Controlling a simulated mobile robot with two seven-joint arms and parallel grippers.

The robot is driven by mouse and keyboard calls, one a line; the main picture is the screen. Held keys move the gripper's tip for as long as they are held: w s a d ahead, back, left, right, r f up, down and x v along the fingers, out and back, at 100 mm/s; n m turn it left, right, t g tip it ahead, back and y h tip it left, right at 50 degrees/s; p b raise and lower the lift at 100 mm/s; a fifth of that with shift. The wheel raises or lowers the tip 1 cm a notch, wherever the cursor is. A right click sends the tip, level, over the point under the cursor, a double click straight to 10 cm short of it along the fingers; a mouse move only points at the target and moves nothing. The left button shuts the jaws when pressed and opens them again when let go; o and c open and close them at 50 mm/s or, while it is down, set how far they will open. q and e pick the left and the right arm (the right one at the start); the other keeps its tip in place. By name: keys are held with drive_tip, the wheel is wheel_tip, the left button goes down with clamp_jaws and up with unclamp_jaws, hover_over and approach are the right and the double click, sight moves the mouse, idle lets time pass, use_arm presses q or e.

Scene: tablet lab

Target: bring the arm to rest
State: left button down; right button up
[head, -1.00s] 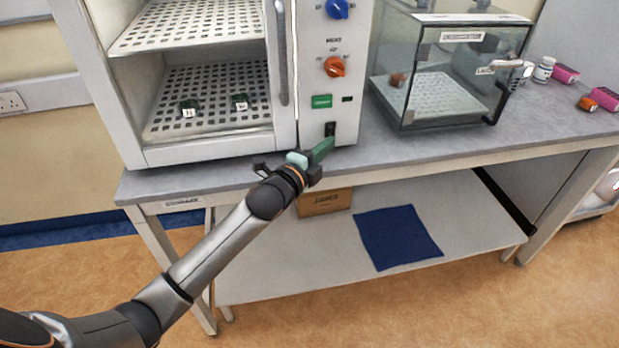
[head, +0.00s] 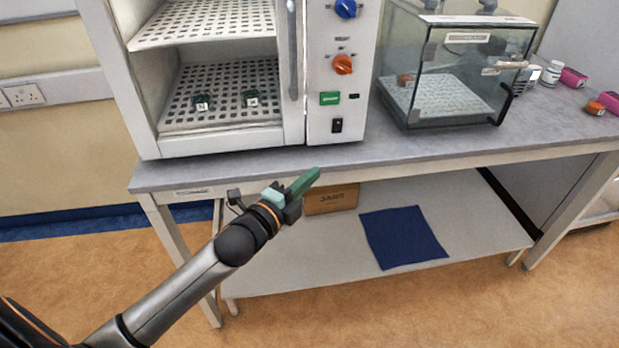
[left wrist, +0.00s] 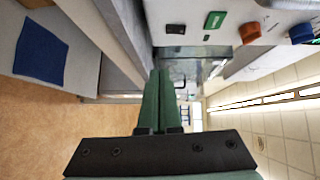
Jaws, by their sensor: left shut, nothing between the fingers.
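My left gripper (head: 304,183) is in front of the bench edge, below the oven's control panel. Its green fingers are shut with nothing between them. In the left wrist view the two fingers (left wrist: 158,95) lie side by side, pointing along the bench front. The left arm reaches in from the lower left of the head view. My right gripper is not in view.
The oven (head: 225,143) stands on the bench (head: 420,147), its panel carrying a black switch (head: 337,125). A glass chamber (head: 450,75) stands to its right. The lower shelf holds a box (head: 332,200) and a blue cloth (head: 402,237). Floor is clear in front.

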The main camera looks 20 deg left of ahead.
use_arm(q)
drive_tip(key=shift+s, duration=0.1)
idle(0.4)
drive_tip(key=s+d+f+n+g+p, duration=0.2)
drive_tip(key=s+f+n+g, duration=0.2)
drive_tip(key=s+f+n, duration=0.4)
drive_tip(key=s+d+f+n+g+y+p, duration=0.1)
drive_tip(key=s+d+f+n+g+p, duration=0.2)
drive_tip(key=s+f+n, duration=0.6)
drive_tip(key=s+f+g, duration=0.1)
drive_tip(key=s+f, duration=0.3)
drive_tip(key=s, duration=0.3)
drive_tip(key=shift+d+f+n+p, duration=0.2)
drive_tip(key=shift+n+p, duration=0.1)
drive_tip(key=c, duration=1.6)
unclamp_jaws()
